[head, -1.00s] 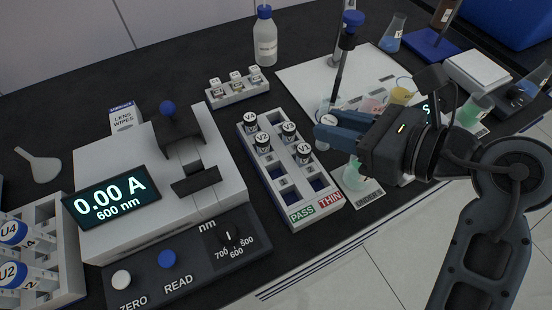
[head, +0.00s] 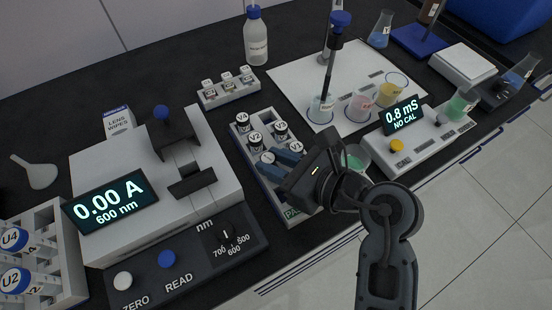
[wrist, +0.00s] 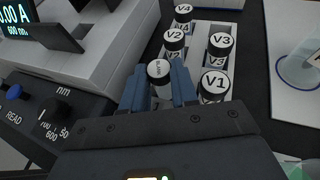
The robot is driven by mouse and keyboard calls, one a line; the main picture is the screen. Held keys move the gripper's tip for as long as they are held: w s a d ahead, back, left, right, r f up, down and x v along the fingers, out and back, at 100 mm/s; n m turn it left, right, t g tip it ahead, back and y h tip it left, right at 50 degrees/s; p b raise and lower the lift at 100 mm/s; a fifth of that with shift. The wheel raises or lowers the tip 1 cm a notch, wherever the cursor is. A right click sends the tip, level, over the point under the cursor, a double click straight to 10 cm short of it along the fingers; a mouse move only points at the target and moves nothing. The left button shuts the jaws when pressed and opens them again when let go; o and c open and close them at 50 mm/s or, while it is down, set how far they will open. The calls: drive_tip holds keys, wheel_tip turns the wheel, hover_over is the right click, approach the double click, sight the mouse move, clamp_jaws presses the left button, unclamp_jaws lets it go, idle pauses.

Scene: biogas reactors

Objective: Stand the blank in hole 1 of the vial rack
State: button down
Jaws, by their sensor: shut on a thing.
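My gripper (head: 282,163) has its blue fingers shut on the blank, a white-capped vial (wrist: 159,70) that is upright in the wrist view. In the head view the blank (head: 267,158) shows at the fingertips, over the left column of the vial rack (head: 247,153), on the near side of vial V2 (head: 255,139). Vials V4 (head: 242,119), V3 (head: 281,129) and V1 (head: 296,147) also stand in the rack. The fingers hide the blank's lower part, so I cannot tell whether it is inside a hole. My gripper covers much of the rack's near end.
The photometer (head: 90,163) stands close on the left, with its knob panel (head: 190,262) in front. V1 (wrist: 214,84) is close to the right finger in the wrist view. A conductivity meter (head: 430,137) and beakers on a white mat (head: 290,77) lie to the right.

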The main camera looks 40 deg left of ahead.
drive_tip(key=shift+f, duration=0.15)
drive_tip(key=c, duration=1.1)
unclamp_jaws()
drive_tip(key=shift+c, duration=0.2)
drive_tip(key=b+v, duration=0.1)
drive_tip(key=v, duration=1.1)
drive_tip(key=shift+d, duration=0.1)
